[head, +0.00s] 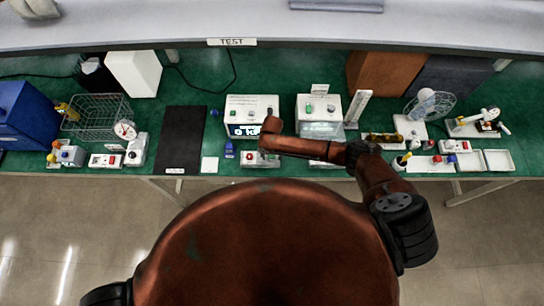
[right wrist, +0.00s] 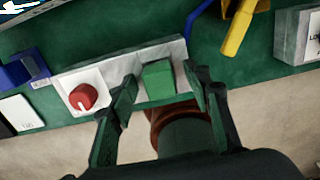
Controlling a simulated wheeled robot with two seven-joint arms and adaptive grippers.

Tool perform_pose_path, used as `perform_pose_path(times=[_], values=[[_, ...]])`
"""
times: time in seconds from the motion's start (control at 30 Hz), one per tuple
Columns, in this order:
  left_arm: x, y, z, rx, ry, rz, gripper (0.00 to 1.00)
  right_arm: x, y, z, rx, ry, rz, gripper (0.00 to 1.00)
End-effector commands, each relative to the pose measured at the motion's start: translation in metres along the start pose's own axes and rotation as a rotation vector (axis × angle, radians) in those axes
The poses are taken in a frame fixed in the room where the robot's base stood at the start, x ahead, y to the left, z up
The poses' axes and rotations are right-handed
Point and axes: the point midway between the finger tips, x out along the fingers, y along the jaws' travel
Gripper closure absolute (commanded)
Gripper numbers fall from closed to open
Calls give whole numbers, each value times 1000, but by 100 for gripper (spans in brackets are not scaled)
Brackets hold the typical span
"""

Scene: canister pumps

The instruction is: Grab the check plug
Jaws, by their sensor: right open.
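A green block (right wrist: 158,82), which looks like the check plug, sits at the right end of a pale panel (right wrist: 120,79) in the right wrist view. A red knob (right wrist: 83,96) is on a white plate at the panel's left end. My right gripper (right wrist: 161,84) is open, with one dark finger on each side of the block. I cannot tell whether the fingers touch it. In the head view the panel (head: 250,163) stands at the bench's front edge, partly covered by my right wrist. My left gripper is not in view.
A blue item (head: 229,149) and a white card (head: 209,164) lie left of the panel. A white instrument (head: 251,103) stands behind it. A yellow-handled tool (right wrist: 237,28) and a labelled box (right wrist: 298,36) are to the right in the wrist view. A black mat (head: 183,138) lies farther left.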

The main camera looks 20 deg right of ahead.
Motion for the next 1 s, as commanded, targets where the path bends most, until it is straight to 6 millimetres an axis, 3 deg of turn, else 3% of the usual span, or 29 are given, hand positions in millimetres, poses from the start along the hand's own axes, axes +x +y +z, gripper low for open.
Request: perform_pose_path(times=[0.2, 0.83, 1.0], values=[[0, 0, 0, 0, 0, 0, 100, 1, 0, 0, 0, 0, 0, 55], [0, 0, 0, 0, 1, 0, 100, 0, 0, 0, 1, -1, 0, 98], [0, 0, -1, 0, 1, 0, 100, 0, 0, 0, 1, -1, 1, 100]])
